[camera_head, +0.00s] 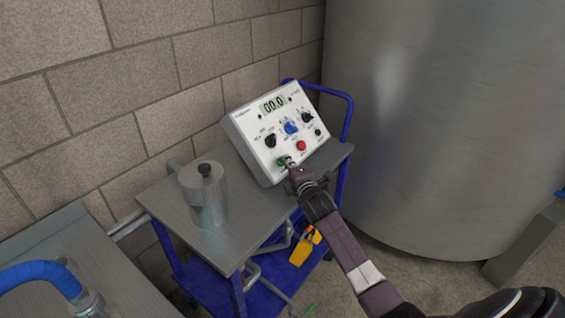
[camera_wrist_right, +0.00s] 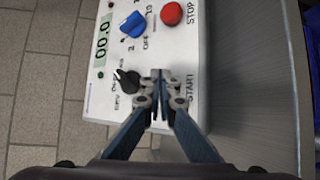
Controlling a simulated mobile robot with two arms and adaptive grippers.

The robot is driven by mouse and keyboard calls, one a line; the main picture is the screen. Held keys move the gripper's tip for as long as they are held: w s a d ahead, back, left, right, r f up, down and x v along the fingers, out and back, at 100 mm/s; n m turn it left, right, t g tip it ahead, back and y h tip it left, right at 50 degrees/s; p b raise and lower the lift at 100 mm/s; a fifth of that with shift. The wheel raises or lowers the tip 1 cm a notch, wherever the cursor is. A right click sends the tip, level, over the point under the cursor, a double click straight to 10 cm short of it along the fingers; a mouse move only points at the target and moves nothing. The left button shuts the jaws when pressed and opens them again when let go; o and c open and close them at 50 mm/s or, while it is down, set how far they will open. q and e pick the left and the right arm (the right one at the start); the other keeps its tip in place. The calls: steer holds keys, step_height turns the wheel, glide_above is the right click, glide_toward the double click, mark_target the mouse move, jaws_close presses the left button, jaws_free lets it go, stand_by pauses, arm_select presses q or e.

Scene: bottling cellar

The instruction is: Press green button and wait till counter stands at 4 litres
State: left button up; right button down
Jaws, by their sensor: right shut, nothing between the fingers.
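A white control box (camera_head: 262,165) stands on the grey top of a blue cart. Its display (camera_head: 273,105) reads 00.0, and the display in the right wrist view (camera_wrist_right: 102,49) shows the same. The green button (camera_head: 281,162) sits at the lower left of the panel, partly covered by my right gripper (camera_head: 291,163). In the right wrist view my right gripper (camera_wrist_right: 158,78) is shut and empty at the START label, and hides the button; I cannot tell whether it touches it. The red STOP button (camera_wrist_right: 171,14) is beside it. My left gripper is not in view.
A metal canister (camera_head: 205,198) with a black knob stands on the cart top (camera_head: 240,220), left of the box. A large steel tank (camera_head: 430,120) is at the right. A blue hose (camera_head: 40,272) lies at the lower left. A brick wall is behind.

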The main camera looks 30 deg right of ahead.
steer(key=shift+w+a+f, duration=0.1)
steer(key=shift+w+f, duration=0.05)
steer(key=shift+f, duration=0.1)
steer(key=shift+r, duration=0.1)
stand_by(0.4)
steer(key=shift+s+d+r+p, duration=0.25)
steer(key=shift+s+r+p, duration=0.35)
steer(key=shift+p, duration=0.3)
steer(key=s+r+p, duration=0.1)
steer(key=s+d+r+p, duration=0.1)
steer(key=p, duration=0.1)
steer(key=s+r+p, duration=0.1)
steer(key=p, duration=0.1)
steer(key=shift+s+d+r, duration=0.15)
steer(key=shift+s+d, duration=0.05)
steer(key=shift+s, duration=0.05)
stand_by(0.5)
